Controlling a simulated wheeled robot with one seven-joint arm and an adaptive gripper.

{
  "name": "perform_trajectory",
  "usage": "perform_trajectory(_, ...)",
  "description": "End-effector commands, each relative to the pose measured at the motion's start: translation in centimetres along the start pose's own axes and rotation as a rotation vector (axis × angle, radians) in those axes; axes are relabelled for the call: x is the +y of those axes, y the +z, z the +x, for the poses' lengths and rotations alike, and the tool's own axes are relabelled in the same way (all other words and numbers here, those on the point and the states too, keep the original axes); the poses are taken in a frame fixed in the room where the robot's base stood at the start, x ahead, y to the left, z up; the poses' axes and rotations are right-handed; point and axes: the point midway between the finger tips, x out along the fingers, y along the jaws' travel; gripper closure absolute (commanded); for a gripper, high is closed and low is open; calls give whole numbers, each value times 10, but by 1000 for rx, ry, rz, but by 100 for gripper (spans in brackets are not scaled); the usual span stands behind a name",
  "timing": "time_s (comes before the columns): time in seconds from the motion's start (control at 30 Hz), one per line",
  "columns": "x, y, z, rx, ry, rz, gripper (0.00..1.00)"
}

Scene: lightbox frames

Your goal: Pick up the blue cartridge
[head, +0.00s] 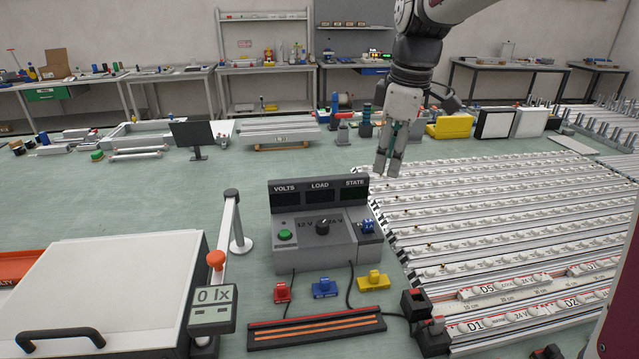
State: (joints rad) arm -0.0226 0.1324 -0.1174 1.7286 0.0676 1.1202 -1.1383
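No thing in view is clearly marked as the blue cartridge. A small blue piece (367,226) sits at the right end of the grey power supply (312,250). A blue clip-like piece (324,288) lies on the green bench in front of the supply, between a red one (282,292) and a yellow one (373,281). My gripper (387,172) hangs pointing down behind the supply, above the far left edge of the strip rows. It is apart from both blue pieces. Its two fingers look close together; their opening is not clear, and I see nothing held.
Rows of white light strips (480,215) fill the right side. A white box with a black handle (95,290) and a lux meter (213,306) stand at front left. A post (236,222) stands left of the supply.

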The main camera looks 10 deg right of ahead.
Motion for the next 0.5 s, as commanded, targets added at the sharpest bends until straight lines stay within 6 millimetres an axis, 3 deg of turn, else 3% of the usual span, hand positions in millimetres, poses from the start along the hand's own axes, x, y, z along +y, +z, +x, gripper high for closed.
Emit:
perform_trajectory(0.03, 19, -8, 21, -16, -21, -64, 62)
perform_trajectory(0.2, 64, -25, 76, -51, -83, -294, 62)
perform_trajectory(0.33, 87, -34, 111, -67, -122, -436, 62)
perform_trajectory(0.5, 101, -39, 136, -75, -149, -535, 62)
